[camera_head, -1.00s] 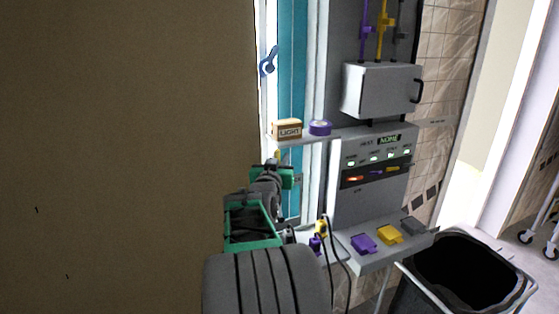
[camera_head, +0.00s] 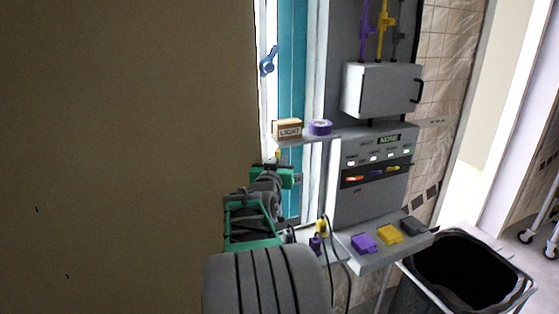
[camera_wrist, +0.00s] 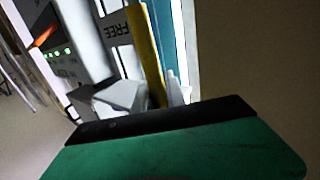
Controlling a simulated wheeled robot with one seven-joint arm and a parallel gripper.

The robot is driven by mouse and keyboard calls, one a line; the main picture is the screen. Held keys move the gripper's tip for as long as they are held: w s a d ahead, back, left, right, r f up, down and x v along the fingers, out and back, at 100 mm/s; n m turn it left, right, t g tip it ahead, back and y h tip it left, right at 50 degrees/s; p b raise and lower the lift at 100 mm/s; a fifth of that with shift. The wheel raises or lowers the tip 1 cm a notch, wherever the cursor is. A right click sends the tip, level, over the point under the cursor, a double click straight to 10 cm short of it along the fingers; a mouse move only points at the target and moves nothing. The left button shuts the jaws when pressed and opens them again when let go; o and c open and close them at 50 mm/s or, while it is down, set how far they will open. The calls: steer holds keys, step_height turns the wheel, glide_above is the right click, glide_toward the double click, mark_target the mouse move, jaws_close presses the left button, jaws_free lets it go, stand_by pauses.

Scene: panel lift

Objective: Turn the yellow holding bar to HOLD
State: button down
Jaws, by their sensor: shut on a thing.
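The yellow holding bar (camera_wrist: 147,50) is a long flat bar that runs up through the middle of the wrist view, slightly tilted. A small piece of it (camera_head: 278,155) shows just above my wrist in the head view. My gripper (camera_wrist: 150,98) is shut on the bar, with one pale finger on each side of it. In the head view my own arm hides the fingers. A plate marked FREE (camera_wrist: 117,24) is beside the bar and reads upside down. I see no HOLD marking.
A shelf (camera_head: 300,140) just above my gripper carries a LIGHT box (camera_head: 287,129) and a purple roll (camera_head: 319,127). A grey control panel (camera_head: 370,205) with lit lamps stands to the right. A black bin (camera_head: 465,275) is at lower right. A large brown panel (camera_head: 120,150) fills the left.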

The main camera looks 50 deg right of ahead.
stand_by(0.4)
steer(key=a+b, duration=0.1)
steer(key=b, duration=0.1)
steer(key=w+a+n+b, duration=0.1)
steer(key=b, duration=0.1)
steer(key=shift+w+a+h+b, duration=0.2)
steer(key=shift+w+h+b, duration=0.05)
steer(key=shift+h+b, duration=0.05)
steer(key=c, duration=1.4)
jaws_free()
steer(key=shift+s, duration=0.1)
steer(key=shift+o, duration=0.2)
